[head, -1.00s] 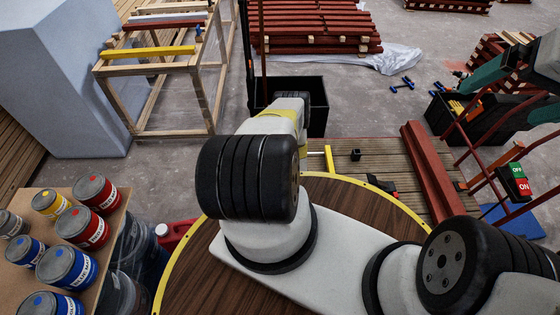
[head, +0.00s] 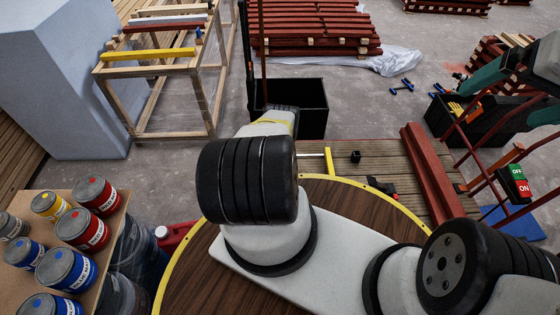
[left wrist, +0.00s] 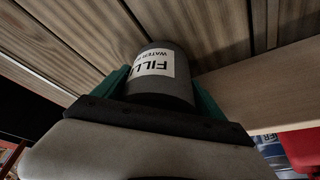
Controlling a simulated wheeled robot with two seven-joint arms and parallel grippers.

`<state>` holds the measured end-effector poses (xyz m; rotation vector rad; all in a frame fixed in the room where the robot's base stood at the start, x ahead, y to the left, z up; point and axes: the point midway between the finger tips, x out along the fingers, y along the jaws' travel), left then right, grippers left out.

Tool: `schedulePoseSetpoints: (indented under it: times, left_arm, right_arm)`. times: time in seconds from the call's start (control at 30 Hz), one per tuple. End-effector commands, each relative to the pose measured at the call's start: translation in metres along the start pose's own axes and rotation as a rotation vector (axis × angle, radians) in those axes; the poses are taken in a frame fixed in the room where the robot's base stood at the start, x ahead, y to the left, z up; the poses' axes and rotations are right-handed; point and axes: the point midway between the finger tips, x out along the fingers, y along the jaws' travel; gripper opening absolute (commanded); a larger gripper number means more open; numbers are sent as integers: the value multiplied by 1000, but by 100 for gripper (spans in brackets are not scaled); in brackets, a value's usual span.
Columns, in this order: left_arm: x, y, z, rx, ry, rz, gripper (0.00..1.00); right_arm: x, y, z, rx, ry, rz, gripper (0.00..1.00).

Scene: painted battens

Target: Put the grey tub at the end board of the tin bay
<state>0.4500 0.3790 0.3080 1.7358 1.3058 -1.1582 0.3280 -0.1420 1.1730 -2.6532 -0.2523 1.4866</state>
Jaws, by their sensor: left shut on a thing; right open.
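The grey tub (left wrist: 165,85), with a white label reading "FILL", is gripped between the teal fingers of my left gripper (left wrist: 160,88) in the left wrist view. The tub is close to brown planks (left wrist: 80,35) and a pale wooden board (left wrist: 255,95); I cannot tell whether it touches them. In the head view my left arm hides the tub and the left gripper. A brown board with several paint tins (head: 75,227) is at the lower left; I cannot tell which part is the end board. My right gripper (head: 497,103) is open and empty at the upper right.
A round wooden table top (head: 360,208) with a yellow edge lies below my arms. A wooden frame (head: 150,95) with coloured battens stands at the back left. A black bin (head: 312,100) and red batten stacks (head: 315,35) are behind. Dark red posts rise at the right.

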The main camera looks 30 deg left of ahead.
Motion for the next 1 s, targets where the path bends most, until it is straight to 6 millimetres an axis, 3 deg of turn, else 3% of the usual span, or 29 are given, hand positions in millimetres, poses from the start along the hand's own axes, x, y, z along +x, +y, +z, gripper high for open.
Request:
schedulePoseSetpoints:
  times: [0.43,0.47,0.5,0.83,1.0]
  left_arm:
    - [6,0,3,1,1,0,14]
    - [6,0,3,0,-1,-1,87]
    - [6,0,3,0,-1,-1,90]
    - [4,0,2,0,-1,0,90]
    - [-9,0,0,0,0,-3,90]
  right_arm:
    - [0,0,0,0,0,0,100]
    - [0,0,0,0,0,0,100]
    - [0,0,0,0,0,0,100]
    - [0,0,0,0,0,0,100]
    - [0,0,0,0,0,0,100]
